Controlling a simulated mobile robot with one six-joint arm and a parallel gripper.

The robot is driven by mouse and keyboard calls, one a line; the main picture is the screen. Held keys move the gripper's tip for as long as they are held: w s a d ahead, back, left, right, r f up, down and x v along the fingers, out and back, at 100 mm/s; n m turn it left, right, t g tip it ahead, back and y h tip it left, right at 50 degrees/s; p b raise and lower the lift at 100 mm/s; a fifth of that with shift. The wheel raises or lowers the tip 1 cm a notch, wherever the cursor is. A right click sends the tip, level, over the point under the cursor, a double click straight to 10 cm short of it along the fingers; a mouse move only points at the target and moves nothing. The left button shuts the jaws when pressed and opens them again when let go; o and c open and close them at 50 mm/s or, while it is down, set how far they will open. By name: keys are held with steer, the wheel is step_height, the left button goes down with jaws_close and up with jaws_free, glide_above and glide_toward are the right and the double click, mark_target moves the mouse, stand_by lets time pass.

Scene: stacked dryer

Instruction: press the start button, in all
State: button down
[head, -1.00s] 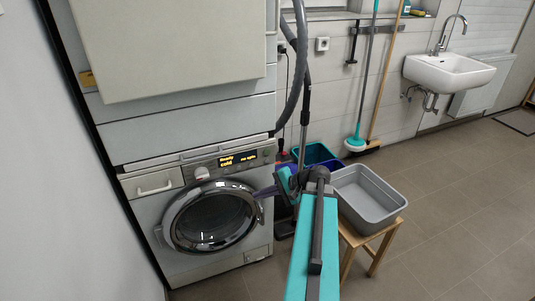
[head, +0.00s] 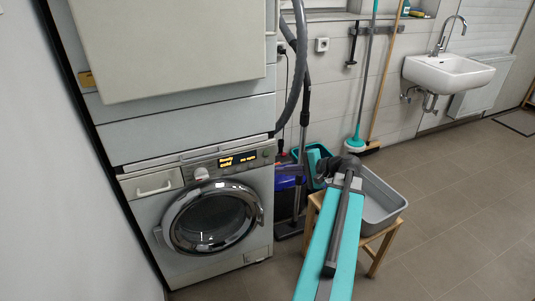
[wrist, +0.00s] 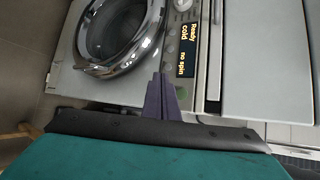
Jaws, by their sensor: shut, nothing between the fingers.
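The washing machine (head: 170,215) stands at the left in the head view, with a round glass door. Its control panel has a lit display (head: 238,160), which also shows in the wrist view (wrist: 187,50) and reads "Ready", "cold", "no spin". A small round button (head: 267,153) sits at the panel's right end; no start label can be read. In the wrist view my gripper (wrist: 162,77) is shut and empty, its purple fingers pointing at the machine front beside the panel's button end. In the head view my gripper (head: 288,169) is small, right of the machine and apart from the panel.
A dryer (head: 175,50) is stacked above. A grey hose (head: 300,75) and a vacuum tube (head: 304,120) stand right of the machine, near my arm. A grey basin (head: 385,205) rests on a wooden stool (head: 375,260). The floor at right is clear.

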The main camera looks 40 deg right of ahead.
steer(key=shift+w+d, duration=0.55)
steer(key=shift+w, duration=0.75)
steer(key=shift+w+d, duration=0.5)
steer(key=shift+w, duration=0.85)
steer(key=shift+w+d, duration=0.55)
steer(key=shift+w, duration=0.75)
steer(key=shift+w+d, duration=0.3)
steer(key=shift+w, duration=0.45)
steer(key=shift+s, duration=0.1)
stand_by(0.5)
steer(key=shift+s+a, duration=0.3)
steer(key=shift+s, duration=0.3)
steer(key=shift+s, duration=0.15)
steer(key=shift+s+a+p, duration=0.1)
steer(key=shift+s+a, duration=0.2)
steer(key=shift+s, duration=0.45)
steer(key=shift+s+a+p, duration=0.1)
steer(key=shift+s+a, duration=0.25)
steer(key=shift+s, duration=0.35)
steer(key=shift+s+a+p, duration=0.1)
steer(key=shift+s+a, duration=0.2)
steer(key=shift+s, duration=0.45)
